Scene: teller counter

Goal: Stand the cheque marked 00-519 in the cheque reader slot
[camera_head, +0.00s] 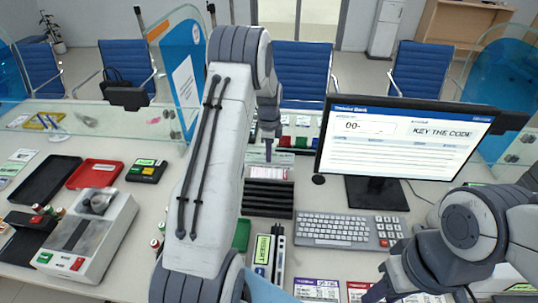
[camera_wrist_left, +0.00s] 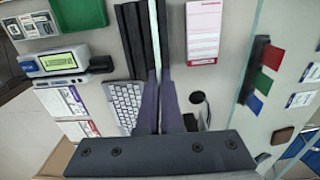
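My left gripper (camera_head: 268,150) hangs over the middle of the counter, above the black slotted rack (camera_head: 267,199). In the left wrist view its fingers (camera_wrist_left: 160,92) are close together, with the edge of a thin pale green slip, apparently a cheque (camera_wrist_left: 154,40), between their tips. The slip also shows pale behind the gripper in the head view (camera_head: 284,158); its number is not readable. A grey machine with a long dark slot (camera_head: 85,235) stands on the left; I cannot tell whether it is the cheque reader. My right gripper (camera_head: 385,288) is low at the right, its fingertips unclear.
A monitor (camera_head: 405,140) reads "00-" and "KEY THE CODE". A keyboard (camera_head: 340,228) lies before it. Black (camera_head: 45,180) and red (camera_head: 95,173) trays are at left. A pink-and-white pad (camera_wrist_left: 205,30) lies beyond the rack. A glass screen borders the counter's far side.

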